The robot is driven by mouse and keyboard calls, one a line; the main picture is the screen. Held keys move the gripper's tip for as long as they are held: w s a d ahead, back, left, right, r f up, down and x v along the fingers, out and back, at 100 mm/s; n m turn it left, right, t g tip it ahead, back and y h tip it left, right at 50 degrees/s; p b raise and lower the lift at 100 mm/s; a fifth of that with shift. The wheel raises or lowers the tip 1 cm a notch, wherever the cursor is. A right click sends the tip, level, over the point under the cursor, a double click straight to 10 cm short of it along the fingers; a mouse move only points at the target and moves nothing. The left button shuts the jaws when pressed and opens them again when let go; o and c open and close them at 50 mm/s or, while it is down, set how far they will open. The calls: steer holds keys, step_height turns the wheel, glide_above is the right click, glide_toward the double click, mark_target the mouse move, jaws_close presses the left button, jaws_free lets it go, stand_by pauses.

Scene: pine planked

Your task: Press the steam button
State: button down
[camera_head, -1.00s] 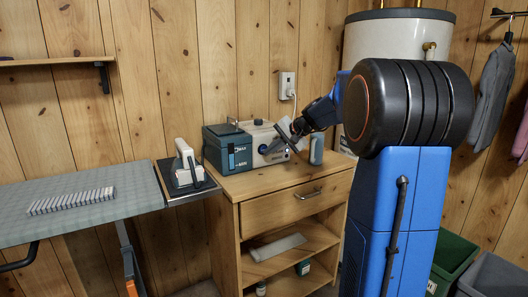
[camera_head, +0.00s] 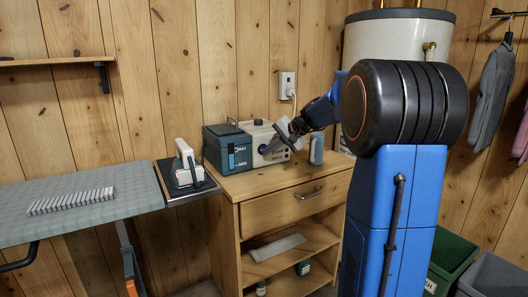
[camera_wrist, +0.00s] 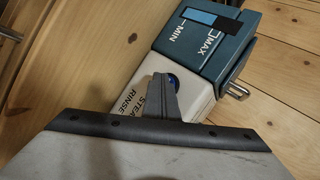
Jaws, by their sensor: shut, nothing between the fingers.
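The steam station's cream body (camera_head: 258,132) stands on the wooden cabinet, joined to a teal water tank (camera_head: 228,150). My gripper (camera_head: 268,150) is at the front of the cream body, fingers shut and empty. In the wrist view the shut fingers (camera_wrist: 161,80) lie over the cream panel (camera_wrist: 120,88), which carries the words STEA, partly covered, and RINSE. I cannot tell whether the fingertips touch the panel. The tank (camera_wrist: 208,45) with MIN and MAX marks shows beyond.
A grey-blue canister (camera_head: 316,149) stands on the cabinet right of the station. An iron (camera_head: 185,165) rests on a dark plate at the end of the ironing board (camera_head: 130,192). A wall socket (camera_head: 287,84) with a cord is behind. The cabinet's front strip (camera_head: 285,178) is clear.

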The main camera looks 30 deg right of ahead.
steer(key=shift+s, duration=0.85)
steer(key=shift+s+d, duration=0.15)
steer(key=shift+s, duration=2.35)
